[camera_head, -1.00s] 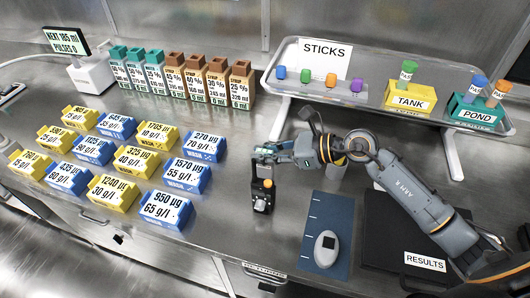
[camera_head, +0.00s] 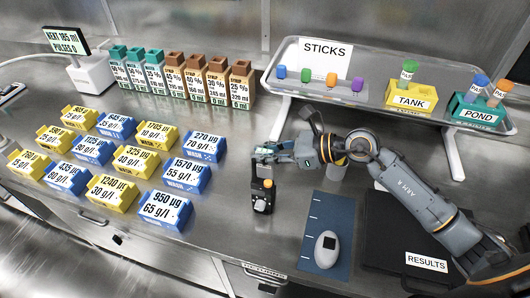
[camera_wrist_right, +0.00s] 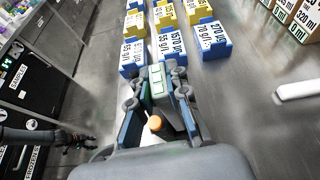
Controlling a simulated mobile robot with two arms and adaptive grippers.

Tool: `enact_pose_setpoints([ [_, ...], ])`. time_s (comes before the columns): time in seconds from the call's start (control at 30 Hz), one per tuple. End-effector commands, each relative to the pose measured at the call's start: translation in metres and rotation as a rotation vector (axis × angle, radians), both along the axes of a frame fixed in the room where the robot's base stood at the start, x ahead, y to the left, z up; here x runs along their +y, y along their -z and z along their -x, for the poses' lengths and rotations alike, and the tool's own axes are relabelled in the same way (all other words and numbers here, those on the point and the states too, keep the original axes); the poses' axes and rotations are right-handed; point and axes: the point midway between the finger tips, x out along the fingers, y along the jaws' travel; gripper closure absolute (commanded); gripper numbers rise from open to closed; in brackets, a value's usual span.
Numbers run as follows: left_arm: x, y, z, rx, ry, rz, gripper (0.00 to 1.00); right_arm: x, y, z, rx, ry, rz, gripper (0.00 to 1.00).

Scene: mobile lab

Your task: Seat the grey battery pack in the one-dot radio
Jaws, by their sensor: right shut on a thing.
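My right gripper (camera_head: 259,151) points left above the bench and is shut on a small pale grey-green block, probably the battery pack, whose outline is partly hidden by the fingers. The block (camera_wrist_right: 160,85) shows between the fingers in the right wrist view. Just below the gripper stands an upright black device with an orange knob (camera_head: 262,196), probably a radio. The knob (camera_wrist_right: 155,124) also shows in the right wrist view. I cannot make out dots on the device, or whether the block touches it. A dark gripper (camera_wrist_right: 80,139), likely my left, shows at the left; its jaws are unclear.
Yellow and blue labelled blocks (camera_head: 133,160) stand in rows to the left. Tall labelled cartons (camera_head: 190,78) line the back. A raised tray (camera_head: 375,112) stands behind the arm. A blue mat (camera_head: 312,262) bears a grey-white handheld device (camera_head: 327,249). Bare bench lies left of the mat.

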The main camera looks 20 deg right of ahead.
Motion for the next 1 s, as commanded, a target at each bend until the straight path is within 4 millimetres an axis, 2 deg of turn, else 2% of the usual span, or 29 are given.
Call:
enact_pose_setpoints([
  [0.4,-0.0001,0.007,0.0,0.0,0.0,0.0,0.6,0.0001,0.0073,0.0,-0.001,0.0,-0.001,1.0],
  [1.0,-0.0001,0.0035,0.0,0.0,0.0,0.0,0.6,0.0003,-0.0007,0.0001,0.0,-0.001,-0.001,1.0],
])
